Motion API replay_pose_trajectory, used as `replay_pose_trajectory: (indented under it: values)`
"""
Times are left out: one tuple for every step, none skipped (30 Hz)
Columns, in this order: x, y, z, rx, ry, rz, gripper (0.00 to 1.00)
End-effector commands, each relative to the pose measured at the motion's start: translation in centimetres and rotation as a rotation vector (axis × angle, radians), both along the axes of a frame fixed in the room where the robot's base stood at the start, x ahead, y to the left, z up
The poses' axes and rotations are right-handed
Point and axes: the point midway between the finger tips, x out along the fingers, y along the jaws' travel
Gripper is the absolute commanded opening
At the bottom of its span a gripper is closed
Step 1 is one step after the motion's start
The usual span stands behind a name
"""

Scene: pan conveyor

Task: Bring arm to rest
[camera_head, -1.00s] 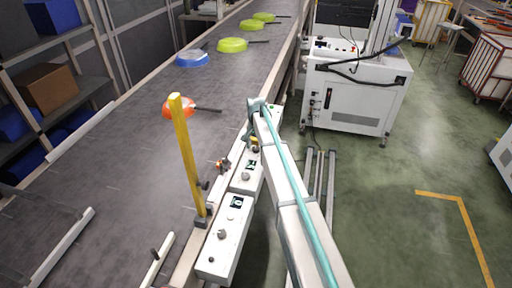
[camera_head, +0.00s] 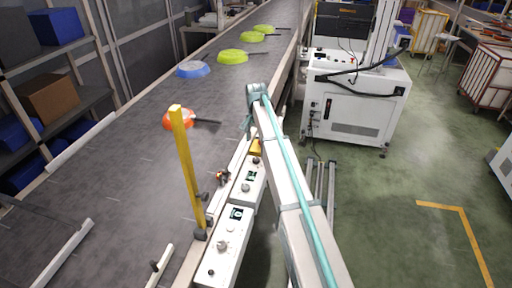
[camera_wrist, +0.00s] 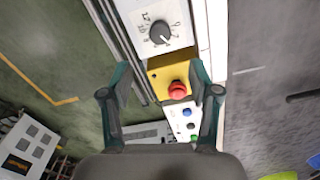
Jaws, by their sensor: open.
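My gripper (camera_wrist: 162,84) is open and empty in the wrist view, its two dark fingers spread apart. It faces down over a yellow box with a red emergency button (camera_wrist: 178,90), with no contact visible. In the head view my arm reaches forward along the conveyor's right edge, and its bent end is raised above the control boxes. The gripper's fingers are too small to make out there. A white box with a dial (camera_wrist: 160,32) lies beside the yellow box in the wrist view.
On the grey conveyor (camera_head: 120,165) are an orange pan (camera_head: 180,119), a blue pan (camera_head: 193,70) and several green pans (camera_head: 232,56). A yellow post (camera_head: 188,170) stands left of my arm. A white machine (camera_head: 352,105) stands right, with open green floor near it.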

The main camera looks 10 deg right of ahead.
Motion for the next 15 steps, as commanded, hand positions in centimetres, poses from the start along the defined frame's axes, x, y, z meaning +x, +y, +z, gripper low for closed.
replay_pose_trajectory:
  values:
    - [0.04, 0.0, 0.51, 0.0, -0.001, 0.0, 0.62]
    - [0.03, 0.0, 0.71, 0.0, 0.0, 0.0, 0.62]
    - [0.01, 0.0, 0.92, 0.0, 0.0, 0.0, 0.62]
    - [0.0, 0.0, 1.02, 0.0, 0.0, 0.0, 0.62]
    - [-0.01, 0.01, 1.09, 0.0, 0.0, 0.0, 0.62]
    - [-0.02, 0.0, 1.15, 0.001, 0.001, 0.0, 0.62]
    - [-0.02, 0.0, 1.17, 0.0, 0.001, 0.0, 0.62]
    - [-0.02, 0.0, 1.18, 0.0, 0.001, 0.0, 0.62]
    - [-0.02, 0.0, 1.18, 0.0, 0.001, 0.0, 0.62]
    - [-0.02, 0.0, 1.18, 0.0, 0.001, 0.0, 0.62]
    - [-0.02, 0.0, 1.17, 0.0, 0.001, 0.0, 0.62]
    - [-0.02, 0.0, 1.17, 0.0, 0.001, 0.0, 0.62]
    - [-0.02, 0.0, 1.17, 0.001, 0.001, 0.0, 0.62]
    - [-0.02, 0.0, 1.17, 0.001, 0.001, 0.0, 0.62]
    - [-0.02, 0.0, 1.25, 0.0, 0.0, 0.0, 0.62]
